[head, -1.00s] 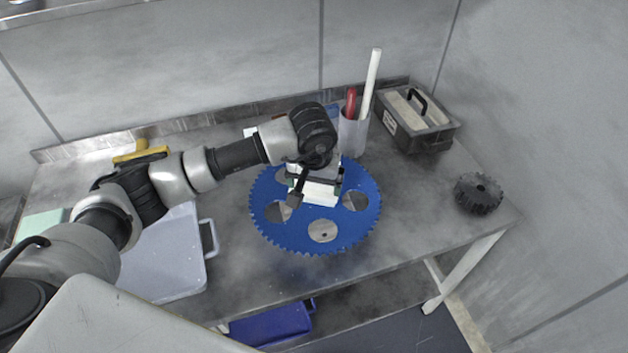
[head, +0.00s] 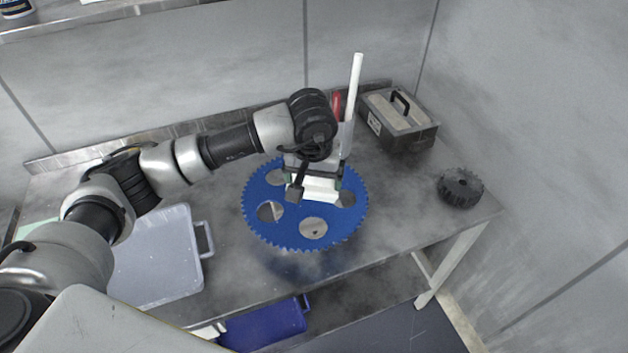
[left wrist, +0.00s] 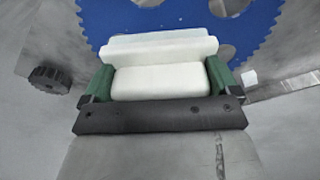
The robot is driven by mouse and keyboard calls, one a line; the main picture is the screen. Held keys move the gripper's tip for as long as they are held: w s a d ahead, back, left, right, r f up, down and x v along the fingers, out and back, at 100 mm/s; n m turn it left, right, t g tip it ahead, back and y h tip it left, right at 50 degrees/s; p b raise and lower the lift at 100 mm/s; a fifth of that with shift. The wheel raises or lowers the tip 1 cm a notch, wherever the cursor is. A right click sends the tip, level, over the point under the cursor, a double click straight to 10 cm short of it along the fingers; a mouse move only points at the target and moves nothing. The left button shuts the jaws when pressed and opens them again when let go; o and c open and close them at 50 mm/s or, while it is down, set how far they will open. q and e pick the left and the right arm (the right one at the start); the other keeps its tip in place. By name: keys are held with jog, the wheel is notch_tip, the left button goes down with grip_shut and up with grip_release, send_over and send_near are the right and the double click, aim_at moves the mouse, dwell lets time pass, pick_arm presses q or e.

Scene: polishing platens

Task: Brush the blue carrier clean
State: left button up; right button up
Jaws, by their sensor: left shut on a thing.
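The blue carrier (head: 288,233) is a flat toothed disc with several round holes, lying on the metal table. Its toothed edge and some holes also show in the left wrist view (left wrist: 110,25). My left gripper (head: 316,180) is over the carrier's back right part, pointing down. It is shut on a white block-shaped brush (head: 318,192). In the left wrist view the brush (left wrist: 160,82) sits between the green finger pads, with its wider white edge toward the carrier. I cannot tell whether the brush touches the disc. The gripper and brush hide part of the carrier.
A cup (head: 345,140) with a red-handled tool and a white stick stands behind the gripper. A grey handled box (head: 405,128) is at the back right, a dark gear (head: 460,187) at the right. A pale tray (head: 160,262) lies left, a blue bin (head: 265,325) below.

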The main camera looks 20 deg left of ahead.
pick_arm(q)
jog(key=shift+r+p, duration=0.45)
jog(key=shift+r, duration=0.8)
